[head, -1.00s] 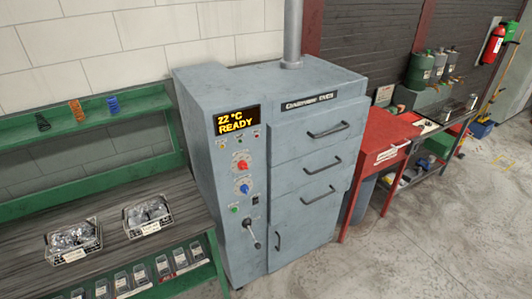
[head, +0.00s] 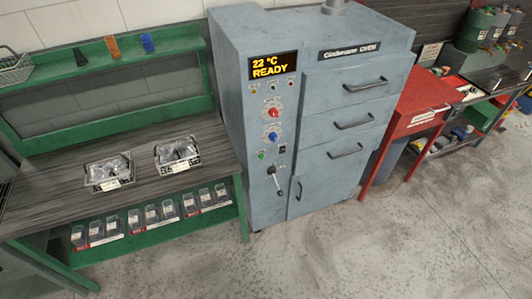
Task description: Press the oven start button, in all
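A grey oven (head: 340,140) stands in the middle of the head view. Its display (head: 273,66) reads 22 °C READY. Below the display are small indicator lights, a red knob (head: 273,113), a blue knob (head: 273,137), a green button (head: 261,155), a small black switch (head: 282,149) and a lever (head: 276,184). No button label is large enough to read. The oven's drawers and doors look closed. Neither of my grippers is in view.
A green workbench (head: 120,205) with two baskets of parts (head: 108,172) and (head: 178,153) stands left of the oven. A red cabinet (head: 415,110) stands to its right. The concrete floor (head: 350,250) in front is clear.

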